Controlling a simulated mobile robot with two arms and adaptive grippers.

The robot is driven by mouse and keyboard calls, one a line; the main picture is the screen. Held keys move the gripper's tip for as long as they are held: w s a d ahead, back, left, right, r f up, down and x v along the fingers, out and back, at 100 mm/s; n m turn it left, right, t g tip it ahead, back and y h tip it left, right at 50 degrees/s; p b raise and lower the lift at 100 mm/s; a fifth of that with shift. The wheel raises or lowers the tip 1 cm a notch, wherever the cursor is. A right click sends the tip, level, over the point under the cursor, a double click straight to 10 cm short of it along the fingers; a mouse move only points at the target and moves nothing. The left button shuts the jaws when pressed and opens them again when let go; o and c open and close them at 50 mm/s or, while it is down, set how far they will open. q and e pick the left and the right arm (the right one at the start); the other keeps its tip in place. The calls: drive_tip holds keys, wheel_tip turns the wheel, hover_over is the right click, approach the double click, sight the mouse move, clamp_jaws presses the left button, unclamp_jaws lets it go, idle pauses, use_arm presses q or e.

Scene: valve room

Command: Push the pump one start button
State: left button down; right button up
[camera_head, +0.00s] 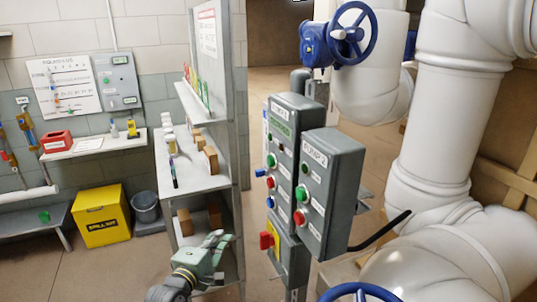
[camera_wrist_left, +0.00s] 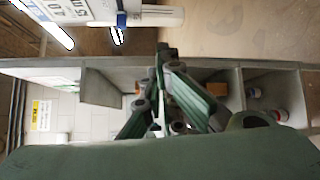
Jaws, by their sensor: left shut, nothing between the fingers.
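Two grey control boxes hang side by side on a post in the head view. The left box (camera_head: 287,125) has a green button (camera_head: 271,160), a red one and a blue one. My left gripper (camera_head: 222,240) is left of the boxes and apart from them, over the floor. It is shut and empty; its fingers also show in the left wrist view (camera_wrist_left: 165,95). My right gripper is not in view.
A yellow box with a red switch (camera_head: 267,240) hangs below the control boxes. Large white pipes (camera_head: 440,110) and a blue handwheel (camera_head: 350,32) stand at the right. A shelf unit (camera_head: 195,180) stands behind my left gripper. A yellow bin (camera_head: 100,215) is at the left.

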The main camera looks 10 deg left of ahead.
sight(271, 161)
use_arm(q)
wheel_tip(271, 161, up, 22)
drive_tip(key=d+n+t+h+p, duration=0.1)
drive_tip(key=n+t+h+p, duration=0.1)
drive_tip(key=n+t, duration=0.1)
drive_tip(key=shift+s+d+f+n+t, duration=0.15)
drive_tip(key=shift+d+f+n+t, duration=0.05)
drive_tip(key=shift+n+t, duration=0.1)
drive_tip(key=shift+d, duration=0.1)
drive_tip(key=w+d, duration=0.5)
drive_tip(key=d, duration=0.2)
idle(0.7)
drive_tip(key=shift+d, duration=0.15)
drive_tip(key=shift+w+d+p, duration=0.2)
drive_tip(key=shift+d+p, duration=0.1)
